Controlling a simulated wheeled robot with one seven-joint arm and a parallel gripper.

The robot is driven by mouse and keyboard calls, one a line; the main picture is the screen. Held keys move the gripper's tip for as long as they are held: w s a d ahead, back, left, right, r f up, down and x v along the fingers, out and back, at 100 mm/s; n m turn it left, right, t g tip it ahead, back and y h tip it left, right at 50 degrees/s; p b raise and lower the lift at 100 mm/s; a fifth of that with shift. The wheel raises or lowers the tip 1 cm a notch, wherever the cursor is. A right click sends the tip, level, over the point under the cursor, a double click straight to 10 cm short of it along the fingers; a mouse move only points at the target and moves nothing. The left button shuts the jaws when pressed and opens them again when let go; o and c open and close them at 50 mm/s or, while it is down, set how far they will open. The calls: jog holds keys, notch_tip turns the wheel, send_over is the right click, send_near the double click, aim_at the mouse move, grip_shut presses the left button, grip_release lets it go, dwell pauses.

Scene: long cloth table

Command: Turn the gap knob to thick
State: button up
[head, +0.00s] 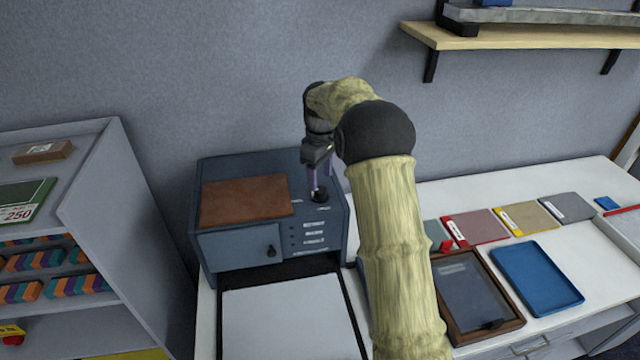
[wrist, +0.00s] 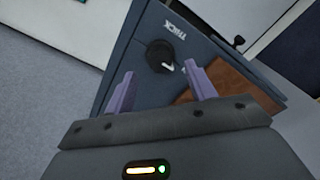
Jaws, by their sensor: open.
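The gap knob is a small round black knob (wrist: 160,56) on the top of a blue-grey machine (wrist: 125,62). In the wrist view it has a white mark at its lower right edge, and the white word THICK is printed beside it. In the head view the knob (head: 320,194) is at the right of the top of the machine (head: 240,250). My gripper (wrist: 160,88) is open, its two purple fingers apart with nothing between the tips. The knob appears just beyond the fingertips. In the head view my gripper (head: 318,182) is above the knob; contact cannot be told.
A brown panel (head: 245,199) lies on the machine's top, left of the knob. A white sheet tray (head: 290,320) extends in front. Right on the table are a framed dark panel (head: 468,300), a blue tray (head: 537,277) and several coloured folders. A shelf unit (head: 100,220) stands left.

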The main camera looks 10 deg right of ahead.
aim_at(320, 189)
notch_tip(320, 189, down, 4)
jog(key=shift+f+p, duration=0.1)
jog(key=shift+p, duration=0.2)
jog(key=c, duration=1)
jog(key=shift+o, duration=0.2)
